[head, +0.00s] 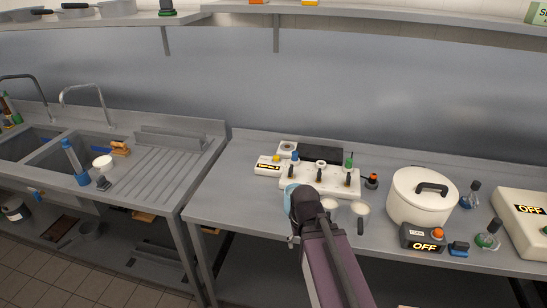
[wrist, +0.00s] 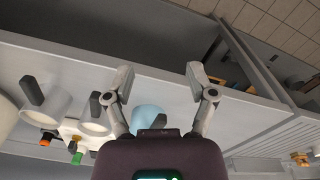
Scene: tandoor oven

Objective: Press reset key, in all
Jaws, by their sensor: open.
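I cannot make out a labelled reset key. A white panel (head: 328,190) with several dark levers sits on the right counter, and a small white unit (head: 268,167) with a yellow knob and lit display is at its left. A black box (head: 422,238) reading OFF has an orange button (head: 437,233). A small dark base with an orange-red knob (head: 371,180) stands right of the panel. My gripper (wrist: 160,80) is open and empty, near the counter's front edge; in the head view my arm mostly hides it. The panel (wrist: 72,128) shows partly in the wrist view.
The sink drainboard (head: 165,160) is at left.

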